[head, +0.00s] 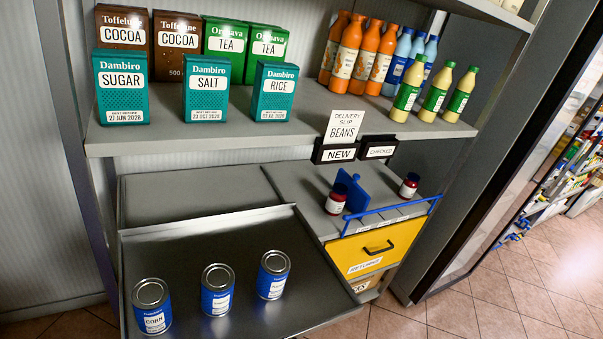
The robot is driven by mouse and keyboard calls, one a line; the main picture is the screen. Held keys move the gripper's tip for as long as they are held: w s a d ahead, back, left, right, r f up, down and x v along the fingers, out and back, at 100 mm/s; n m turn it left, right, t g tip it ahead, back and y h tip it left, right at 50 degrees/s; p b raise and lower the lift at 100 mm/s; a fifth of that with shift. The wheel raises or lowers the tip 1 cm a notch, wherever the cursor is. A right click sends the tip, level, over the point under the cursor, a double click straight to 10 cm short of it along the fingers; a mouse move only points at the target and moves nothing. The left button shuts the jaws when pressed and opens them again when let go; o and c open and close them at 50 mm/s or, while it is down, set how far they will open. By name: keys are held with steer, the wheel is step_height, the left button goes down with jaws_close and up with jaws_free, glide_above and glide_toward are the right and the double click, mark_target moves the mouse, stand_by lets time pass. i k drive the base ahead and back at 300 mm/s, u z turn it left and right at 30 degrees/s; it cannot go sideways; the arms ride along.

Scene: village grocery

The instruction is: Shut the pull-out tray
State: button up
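The pull-out tray (200,247) is dark grey with a thin raised rim. It stands out from the lower shelf (190,192) towards me, at the lower left in the head view. Three blue cans stand upright on it in a slanting row: a can marked CORN (153,318), a middle can (217,302) and a right can (271,284). The labels of the other two are too small to read surely. The tray's front edge is partly cut off by the bottom of the picture. My gripper is not in view.
The upper shelf (180,138) holds boxes and bottles. Tiled floor (480,300) is open at right.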

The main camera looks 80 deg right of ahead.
mark_target(315, 296)
steer(key=z, duration=1.6)
steer(key=k, duration=0.7)
steer(key=u, duration=0.05)
steer(key=i, duration=0.5)
steer(key=u, duration=0.1)
